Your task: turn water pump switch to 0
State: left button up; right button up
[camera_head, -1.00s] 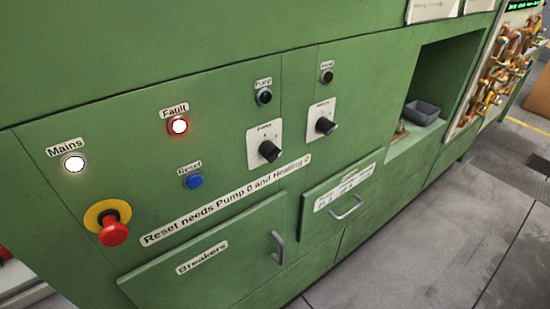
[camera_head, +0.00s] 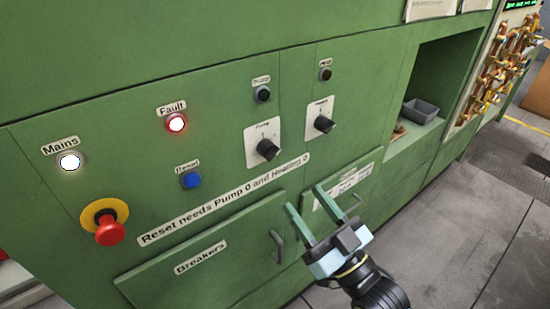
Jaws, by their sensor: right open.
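The water pump switch (camera_head: 268,149) is a black rotary knob on a white plate, below the dark round Pump lamp (camera_head: 262,94) on the green panel. Its exact setting is too small to read. A like black knob, the heating switch (camera_head: 323,123), sits to its right on its own white plate. My right gripper (camera_head: 308,217) is open and empty, below and right of the pump switch, in front of the lower drawers and apart from the knob. My left gripper is not in view.
A red emergency button (camera_head: 108,229) on a yellow ring juts out at left. A blue Reset button (camera_head: 191,179) and a lit red Fault lamp (camera_head: 176,123) are left of the switch. The Breakers door handle (camera_head: 277,246) sticks out below. Grey floor lies clear at right.

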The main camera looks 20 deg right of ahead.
aim_at(271, 155)
jog(key=p+x, duration=0.1)
jog(key=x, duration=1)
jog(key=shift+f, duration=0.1)
jog(key=c, duration=1)
